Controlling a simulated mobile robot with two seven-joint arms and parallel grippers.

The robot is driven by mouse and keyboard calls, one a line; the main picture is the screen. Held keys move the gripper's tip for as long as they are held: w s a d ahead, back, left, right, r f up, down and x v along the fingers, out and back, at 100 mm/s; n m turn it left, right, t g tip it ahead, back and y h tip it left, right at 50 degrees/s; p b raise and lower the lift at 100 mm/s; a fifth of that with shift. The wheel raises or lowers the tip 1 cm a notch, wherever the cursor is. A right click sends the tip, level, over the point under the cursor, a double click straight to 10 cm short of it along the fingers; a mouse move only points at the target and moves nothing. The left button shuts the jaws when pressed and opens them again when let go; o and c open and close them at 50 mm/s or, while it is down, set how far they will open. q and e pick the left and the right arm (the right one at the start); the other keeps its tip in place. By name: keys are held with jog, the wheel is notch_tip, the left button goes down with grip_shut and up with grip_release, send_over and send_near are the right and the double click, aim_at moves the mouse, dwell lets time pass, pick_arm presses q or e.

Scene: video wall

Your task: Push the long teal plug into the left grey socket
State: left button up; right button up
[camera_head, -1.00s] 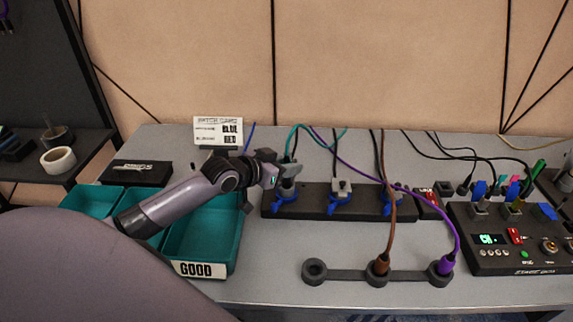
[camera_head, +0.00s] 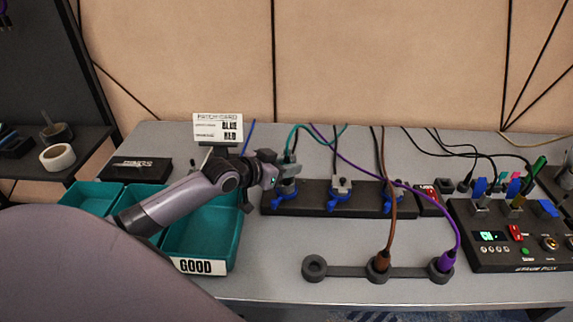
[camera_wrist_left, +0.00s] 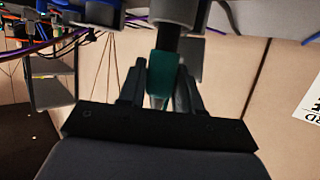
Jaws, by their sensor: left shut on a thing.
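My left gripper (camera_head: 284,172) is over the left grey socket (camera_head: 288,187), at the left end of the black strip (camera_head: 314,209). A blue lever piece sits at that socket's front. The gripper is shut on the teal plug (camera_wrist_left: 163,72), which shows between the fingers in the left wrist view. A dark shaft runs from the plug to a grey cylinder in that view. The fingers mostly hide the plug in the head view; a teal cable (camera_head: 292,136) rises behind them. I cannot tell how deep the plug sits. My right gripper is not in view.
Two more grey sockets with blue levers stand right along the strip. A low holder (camera_head: 315,268) with brown (camera_head: 382,260) and purple (camera_head: 446,262) plugs lies in front. Teal bins (camera_head: 203,248) stand left, a control box (camera_head: 520,248) right. Cables hang across the middle.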

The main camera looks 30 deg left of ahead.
pick_arm(q)
jog(key=shift+s+f, duration=0.15)
jog(key=shift+f, duration=0.5)
jog(key=o, duration=1.1)
jog(key=shift+o, duration=0.2)
jog(key=shift+r, duration=0.1)
jog(key=shift+a, duration=0.15)
jog(key=shift+s+a+r, duration=0.15)
jog(key=shift+s+r, duration=0.1)
jog(key=shift+s, duration=0.2)
jog(key=d+v, duration=0.1)
jog(key=v, duration=0.5)
jog(key=shift+r, duration=0.15)
jog(key=shift+s, duration=0.1)
